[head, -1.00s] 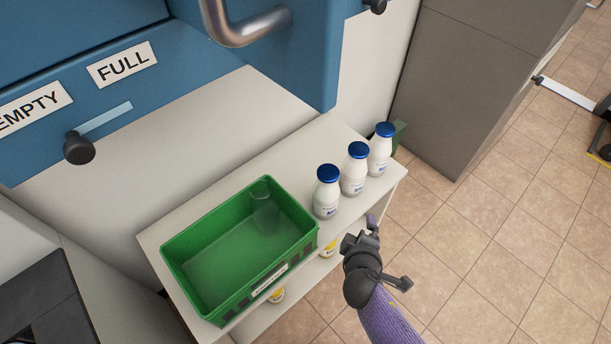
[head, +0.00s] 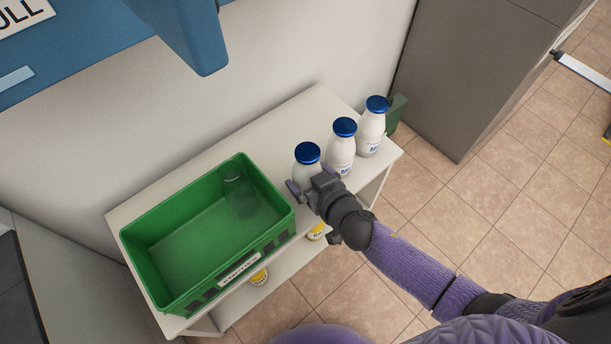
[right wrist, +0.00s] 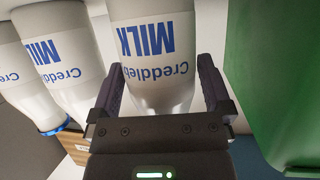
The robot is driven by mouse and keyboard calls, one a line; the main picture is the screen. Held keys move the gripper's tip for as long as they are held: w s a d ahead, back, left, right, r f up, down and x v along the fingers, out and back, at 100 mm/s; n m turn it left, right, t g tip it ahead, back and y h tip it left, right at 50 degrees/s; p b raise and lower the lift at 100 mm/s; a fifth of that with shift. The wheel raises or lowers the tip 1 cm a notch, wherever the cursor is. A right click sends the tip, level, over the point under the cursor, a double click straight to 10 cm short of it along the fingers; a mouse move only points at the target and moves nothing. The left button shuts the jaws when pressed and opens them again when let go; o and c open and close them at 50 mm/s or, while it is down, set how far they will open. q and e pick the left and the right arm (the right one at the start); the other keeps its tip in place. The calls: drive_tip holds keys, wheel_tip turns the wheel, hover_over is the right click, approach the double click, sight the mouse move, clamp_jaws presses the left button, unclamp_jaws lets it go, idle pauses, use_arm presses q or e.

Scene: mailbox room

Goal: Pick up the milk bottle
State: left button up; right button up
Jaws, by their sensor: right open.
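Three white milk bottles with blue caps stand upright in a row on the white shelf unit. The nearest milk bottle (head: 307,156) is partly hidden behind my right gripper (head: 308,192). In the right wrist view that bottle (right wrist: 148,45) stands between the two open fingers of my right gripper (right wrist: 161,95), one finger on each side. The middle milk bottle (head: 342,145) and the far milk bottle (head: 372,125) stand beyond it, clear of the gripper. My left gripper is not in view.
A green crate (head: 279,223) with a clear glass bottle (head: 238,190) inside stands left of my gripper. The shelf top (head: 280,125) behind the bottles is bare. Yellow-labelled containers (head: 316,231) sit on the lower shelf. A grey cabinet (head: 470,60) stands at the right.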

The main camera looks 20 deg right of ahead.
drive_tip(key=shift+r, duration=0.1)
clamp_jaws()
idle(0.3)
